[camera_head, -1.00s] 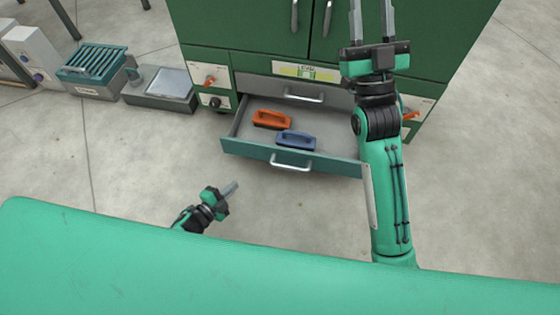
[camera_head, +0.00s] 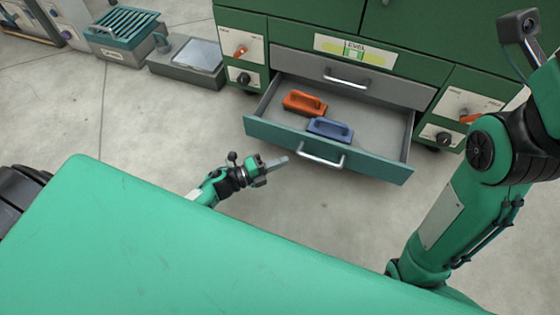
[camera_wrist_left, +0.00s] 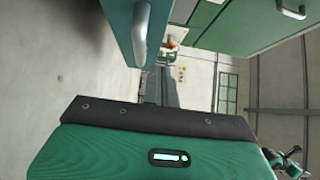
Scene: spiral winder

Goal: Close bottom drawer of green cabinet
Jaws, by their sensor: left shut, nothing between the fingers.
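The green cabinet (camera_head: 290,30) stands at the top of the head view. Its bottom drawer (camera_head: 385,168) is pulled out, with a teal front and a metal bar handle (camera_head: 320,153). An orange handled block (camera_head: 304,103) and a blue one (camera_head: 330,129) lie inside. My left gripper (camera_head: 284,160) is shut and empty, low in front of the drawer and just left of the handle in the picture. In the left wrist view, the drawer handle (camera_wrist_left: 140,38) is at the upper left, beside the fingers (camera_wrist_left: 160,88). I cannot tell whether they touch the drawer. My right gripper is out of view.
A grey drawer (camera_head: 400,85) above is shut. Panels with knobs (camera_head: 240,62) flank the drawers. A grey box (camera_head: 190,62) and a slatted teal-topped unit (camera_head: 122,38) stand left on the floor. The concrete floor (camera_head: 130,130) before the cabinet is clear.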

